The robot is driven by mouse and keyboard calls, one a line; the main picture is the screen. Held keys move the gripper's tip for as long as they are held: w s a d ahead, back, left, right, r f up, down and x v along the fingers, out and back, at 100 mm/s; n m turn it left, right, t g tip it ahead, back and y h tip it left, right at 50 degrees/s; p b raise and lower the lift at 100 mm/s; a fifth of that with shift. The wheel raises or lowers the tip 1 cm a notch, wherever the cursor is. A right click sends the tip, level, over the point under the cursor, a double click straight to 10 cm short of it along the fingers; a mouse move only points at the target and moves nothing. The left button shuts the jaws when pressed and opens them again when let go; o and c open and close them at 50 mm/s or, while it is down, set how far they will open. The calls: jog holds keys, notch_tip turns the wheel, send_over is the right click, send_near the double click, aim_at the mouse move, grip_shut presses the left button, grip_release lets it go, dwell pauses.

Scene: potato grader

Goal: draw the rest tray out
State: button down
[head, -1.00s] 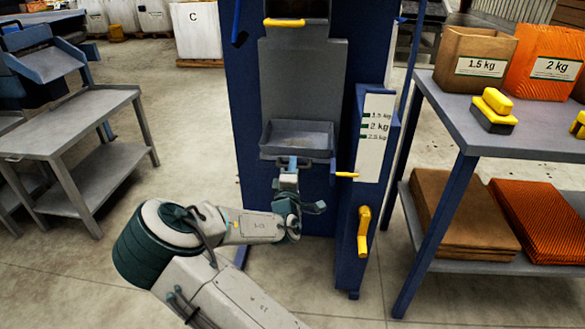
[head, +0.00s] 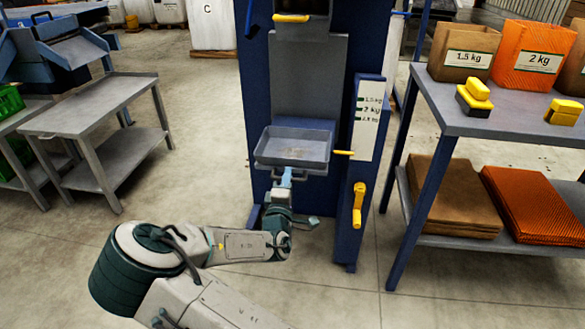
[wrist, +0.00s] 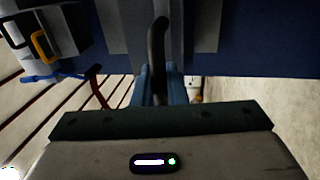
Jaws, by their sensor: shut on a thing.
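The rest tray (head: 268,157) is a shallow grey tray on the front of the tall blue machine, below a grey chute. It stands out a little from the machine's face and looks empty. My gripper (head: 286,178) is at the underside of the tray's front edge, reaching up from below, and it is shut on a part there. In the wrist view a dark curved handle (wrist: 159,50) rises between the light blue fingers. The exact grip is partly hidden by my own wrist.
A weight scale panel (head: 368,120) with a yellow pointer (head: 343,153) is right of the tray, above a yellow crank (head: 358,203). A bag table (head: 480,122) stands at right, a grey bench (head: 95,105) at left. The floor in front is open.

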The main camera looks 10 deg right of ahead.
jog(key=v, duration=0.4)
jog(key=shift+s+r+p, duration=0.2)
jog(key=shift+r+p, duration=0.05)
jog(key=shift+p, duration=0.1)
jog(key=c, duration=1.5)
grip_release()
jog(key=shift+s+a, duration=0.1)
jog(key=shift+c, duration=0.2)
jog(key=p+v, duration=0.2)
jog(key=v, duration=1.1)
jog(key=shift+s, duration=0.4)
jog(key=shift+a+f, duration=0.1)
